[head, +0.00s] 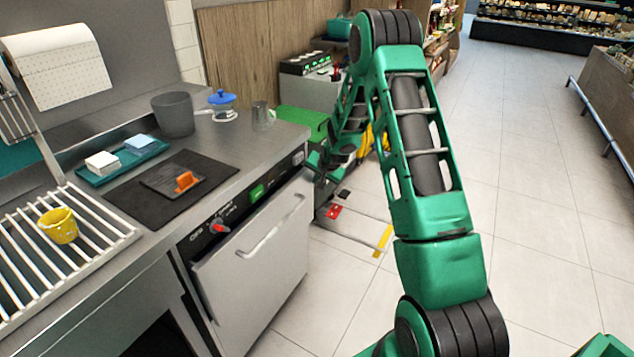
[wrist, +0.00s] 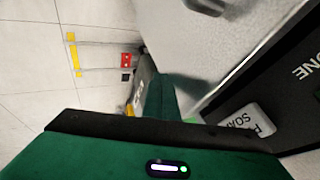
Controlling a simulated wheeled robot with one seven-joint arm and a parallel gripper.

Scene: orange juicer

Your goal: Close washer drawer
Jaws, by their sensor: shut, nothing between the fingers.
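The washer stands under the steel counter in the head view, with a grey front panel (head: 262,262) carrying a bar handle (head: 270,228). The top edge of this panel stands out a little from the dark control strip (head: 225,222) above it. My gripper (head: 318,165) is at the far right end of the washer front, close to the control strip. It is shut and empty. In the wrist view, a green finger (wrist: 165,102) lies near the grey panel (wrist: 235,45) and the soap label (wrist: 252,120). I cannot tell if it touches the panel.
On the counter are a black mat (head: 140,205) with an orange-handled item (head: 186,181), a teal tray (head: 100,178) with sponges, a grey bin (head: 173,114) and a blue-lidded jar (head: 222,105). A yellow cup (head: 58,225) sits on a rack. Tiled floor (head: 520,190) at right is free.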

